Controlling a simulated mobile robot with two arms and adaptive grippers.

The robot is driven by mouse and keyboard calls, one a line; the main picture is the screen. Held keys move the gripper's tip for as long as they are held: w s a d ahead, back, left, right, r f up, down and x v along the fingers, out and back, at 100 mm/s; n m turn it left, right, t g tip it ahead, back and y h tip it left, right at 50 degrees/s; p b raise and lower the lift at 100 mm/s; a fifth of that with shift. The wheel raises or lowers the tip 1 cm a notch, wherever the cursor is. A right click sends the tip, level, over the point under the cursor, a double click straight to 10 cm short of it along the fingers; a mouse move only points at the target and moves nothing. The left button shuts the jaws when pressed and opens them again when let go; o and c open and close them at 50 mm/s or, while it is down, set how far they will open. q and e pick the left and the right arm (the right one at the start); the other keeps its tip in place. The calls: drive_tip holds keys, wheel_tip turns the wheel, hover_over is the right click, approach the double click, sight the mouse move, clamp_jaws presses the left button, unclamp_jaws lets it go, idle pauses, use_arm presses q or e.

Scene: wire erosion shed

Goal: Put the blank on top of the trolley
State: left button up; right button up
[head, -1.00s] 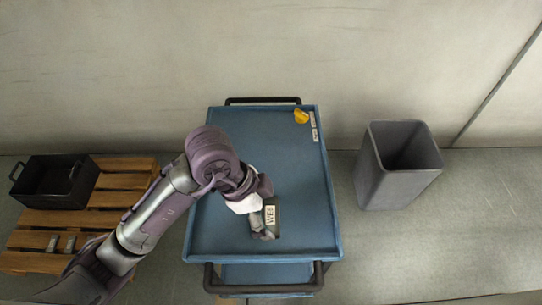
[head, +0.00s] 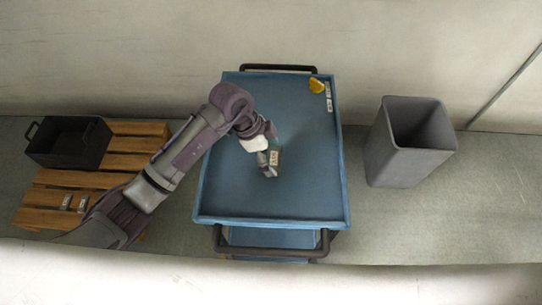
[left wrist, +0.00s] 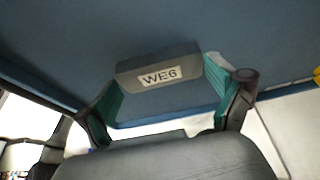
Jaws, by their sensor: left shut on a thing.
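The blank is a dark grey block with a white "WE6" label. It shows over the middle of the trolley top in the head view (head: 277,157) and between my fingers in the left wrist view (left wrist: 158,66). My left gripper (head: 270,162) is shut on it, with green finger pads at both ends of the block in the left wrist view. The trolley (head: 310,190) is blue, with a raised rim and black handles. I cannot tell whether the blank touches its top. My right gripper is not in view.
A yellow object (head: 316,86) and small white labels lie at the trolley's far right corner. A grey bin (head: 385,155) stands to the right. A wooden pallet (head: 120,160) at left holds a black box (head: 60,155) and two small metal pieces. Most of the trolley top is clear.

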use_arm(q)
drive_tip(key=shift+f, duration=0.65)
drive_tip(key=o, duration=1.3)
drive_tip(key=v, duration=1.2)
drive_tip(key=shift+p, duration=0.35)
